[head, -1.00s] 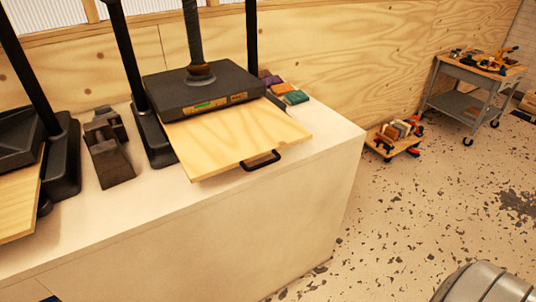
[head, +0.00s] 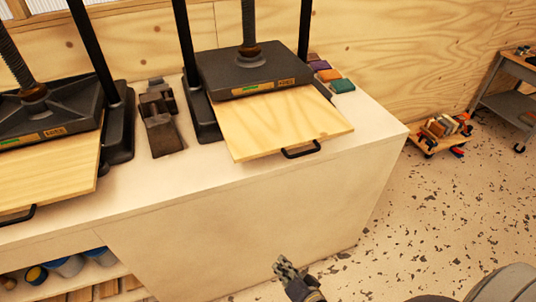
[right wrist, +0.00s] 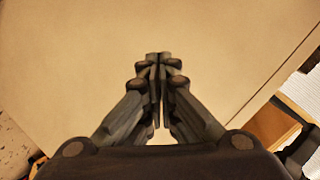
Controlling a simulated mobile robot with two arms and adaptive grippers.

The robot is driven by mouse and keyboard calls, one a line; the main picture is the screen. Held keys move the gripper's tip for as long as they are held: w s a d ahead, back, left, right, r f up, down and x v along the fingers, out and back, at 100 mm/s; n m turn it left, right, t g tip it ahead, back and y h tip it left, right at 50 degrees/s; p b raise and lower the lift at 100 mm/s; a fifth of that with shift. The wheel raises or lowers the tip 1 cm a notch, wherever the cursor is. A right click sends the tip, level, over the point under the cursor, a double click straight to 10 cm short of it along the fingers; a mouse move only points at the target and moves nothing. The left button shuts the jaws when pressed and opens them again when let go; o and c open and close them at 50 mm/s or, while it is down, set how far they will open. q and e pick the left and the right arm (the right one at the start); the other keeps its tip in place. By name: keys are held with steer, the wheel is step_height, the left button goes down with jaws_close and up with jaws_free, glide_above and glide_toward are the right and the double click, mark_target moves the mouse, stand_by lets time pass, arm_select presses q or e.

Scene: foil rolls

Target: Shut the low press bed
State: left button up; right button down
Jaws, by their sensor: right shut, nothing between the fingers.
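Two black screw presses stand on a pale counter. The right press (head: 255,72) has a light wooden bed (head: 275,122) sticking out past the counter's front edge, with a black handle (head: 301,152) on its front. The left press (head: 50,115) also has a wooden bed (head: 50,175) sticking out, with a handle (head: 20,215). Their labels are too small to read, so I cannot tell which is the low one. My right gripper (head: 283,264) is shut and empty, below the right bed and apart from it. In the right wrist view its fingertips (right wrist: 158,58) meet before a plain pale surface.
The counter (head: 240,210) has an open shelf with cans (head: 65,266) at lower left. Dark metal blocks (head: 160,118) stand between the presses. Coloured blocks (head: 330,76) lie behind the right press. A low dolly (head: 440,132) and grey cart (head: 512,95) stand right; floor between is free.

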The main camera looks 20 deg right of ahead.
steer(key=w+r+m+t+p, duration=0.1)
steer(key=w+r+m+t, duration=0.25)
steer(key=r, duration=1.05)
steer(key=m+t+h+p, duration=0.2)
steer(key=m, duration=0.3)
glide_toward(264, 154)
steer(key=shift+g, duration=0.25)
steer(key=w+p, duration=0.2)
steer(key=w, duration=0.4)
steer(key=shift+r, duration=0.15)
steer(key=shift+w, duration=0.55)
steer(key=shift+w, duration=0.1)
